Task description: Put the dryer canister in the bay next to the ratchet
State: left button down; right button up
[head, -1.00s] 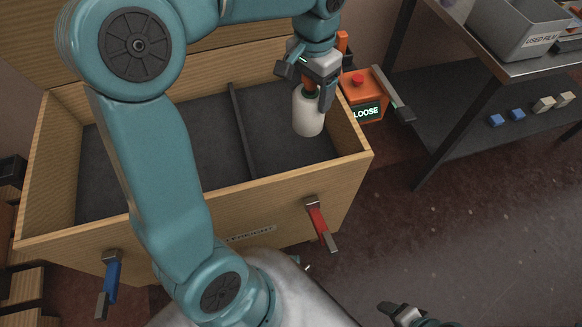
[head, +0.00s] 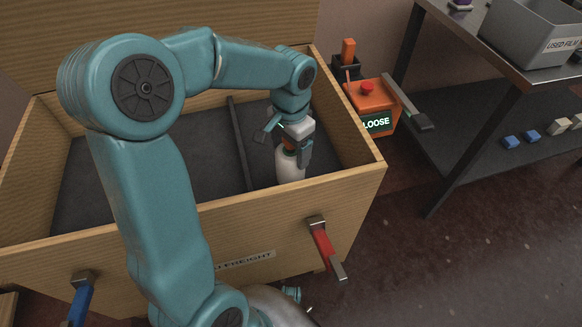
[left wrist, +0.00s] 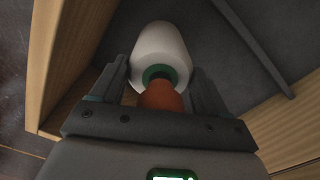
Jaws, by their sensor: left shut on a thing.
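The dryer canister (head: 290,168) is white with a green collar and an orange-brown neck. My left gripper (head: 291,149) is shut on its neck and holds it inside the right-hand bay (head: 262,176) of a wooden crate. In the left wrist view the canister (left wrist: 160,52) sits between the two fingers, its white body pointing away. I cannot tell whether its base touches the bay's floor. An orange unit with a red button and a "LOOSE" display (head: 373,106), perhaps the ratchet, stands just outside the crate's right end. My right gripper is not in view.
A dark divider (head: 239,142) splits the crate (head: 300,200) into two bays; the left bay (head: 95,165) looks empty where visible. A red lever (head: 326,250) and a blue lever (head: 80,300) project from the front wall. A metal shelf with a grey bin (head: 525,38) stands right.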

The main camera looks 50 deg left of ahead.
pick_arm(q)
notch_tip(320, 180, down, 6)
jog(key=shift+r+b, duration=0.1)
jog(key=shift+b, duration=0.8)
grip_release()
jog(key=shift+f, duration=0.2)
jog(key=shift+r, duration=0.25)
notch_tip(320, 180, up, 12)
jog(key=p, duration=0.4)
jog(key=shift+f, duration=0.1)
